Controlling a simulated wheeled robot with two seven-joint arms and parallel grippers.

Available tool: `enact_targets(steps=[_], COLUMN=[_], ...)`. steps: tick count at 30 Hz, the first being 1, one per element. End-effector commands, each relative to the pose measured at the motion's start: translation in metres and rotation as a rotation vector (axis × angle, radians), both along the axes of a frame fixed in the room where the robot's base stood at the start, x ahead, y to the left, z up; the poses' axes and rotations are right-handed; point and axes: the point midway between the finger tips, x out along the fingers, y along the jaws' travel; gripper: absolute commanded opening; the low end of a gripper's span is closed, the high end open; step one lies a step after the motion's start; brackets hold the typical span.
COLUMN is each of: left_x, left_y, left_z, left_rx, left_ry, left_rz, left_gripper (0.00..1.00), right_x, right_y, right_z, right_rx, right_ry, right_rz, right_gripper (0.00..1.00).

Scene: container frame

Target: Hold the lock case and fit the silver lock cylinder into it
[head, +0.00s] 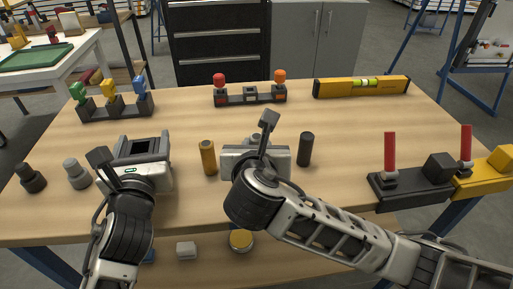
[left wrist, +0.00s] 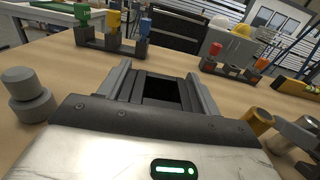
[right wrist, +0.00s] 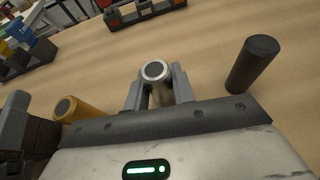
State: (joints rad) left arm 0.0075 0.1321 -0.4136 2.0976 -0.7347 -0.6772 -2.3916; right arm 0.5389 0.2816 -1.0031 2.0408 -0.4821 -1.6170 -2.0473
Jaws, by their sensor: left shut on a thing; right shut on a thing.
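The lock case (left wrist: 128,88) is a dark block with a square opening in its top, between the fingers of my left gripper (left wrist: 162,90). In the head view the case (head: 144,146) shows at the left of the table, opening upward. The silver lock cylinder (right wrist: 155,73) is upright between the fingers of my right gripper (right wrist: 157,85), which is shut on it. In the head view my right gripper (head: 257,145) is right of the case and apart from it, and mostly hides the cylinder. I cannot tell whether either held thing touches the table.
A brass cylinder (head: 208,158) stands between my grippers and a black cylinder (head: 305,149) right of them. Colored-peg racks (head: 116,108) and a yellow level (head: 361,87) lie behind. A red-handled fixture (head: 410,188) is at right.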

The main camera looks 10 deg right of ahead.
Motion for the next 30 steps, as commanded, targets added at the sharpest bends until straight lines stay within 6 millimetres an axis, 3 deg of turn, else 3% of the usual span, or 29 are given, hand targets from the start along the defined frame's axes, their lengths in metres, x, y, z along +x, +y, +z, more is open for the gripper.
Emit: enact_targets(steps=[5,15,20,23,26,30], left_x=[0.000,0.000,0.000,0.000,0.000,0.000], left_y=[0.000,0.000,0.000,0.000,0.000,0.000], left_z=[-0.001,-0.001,-0.001,-0.001,-0.001,-0.001], left_rx=[0.001,0.001,0.001,0.001,0.001,0.001], left_ry=[0.003,0.003,0.003,0.003,0.003,0.003], left_rz=[0.001,0.001,0.001,0.001,0.000,0.000], left_gripper=[0.27,0.27,0.27,0.27,0.27,0.27], right_x=[0.000,0.001,0.002,0.007,0.015,0.024], right_y=[0.000,0.001,0.003,0.015,0.041,0.096], right_z=[0.009,0.074,0.097,0.112,0.131,0.164], right_rx=[0.002,0.006,0.004,0.003,0.001,-0.005], right_ry=[-0.005,-0.007,-0.005,-0.007,-0.008,-0.013], right_rz=[0.000,0.001,0.009,0.048,0.135,0.338], right_gripper=[0.00,0.00,0.00,0.00,0.00,0.00])
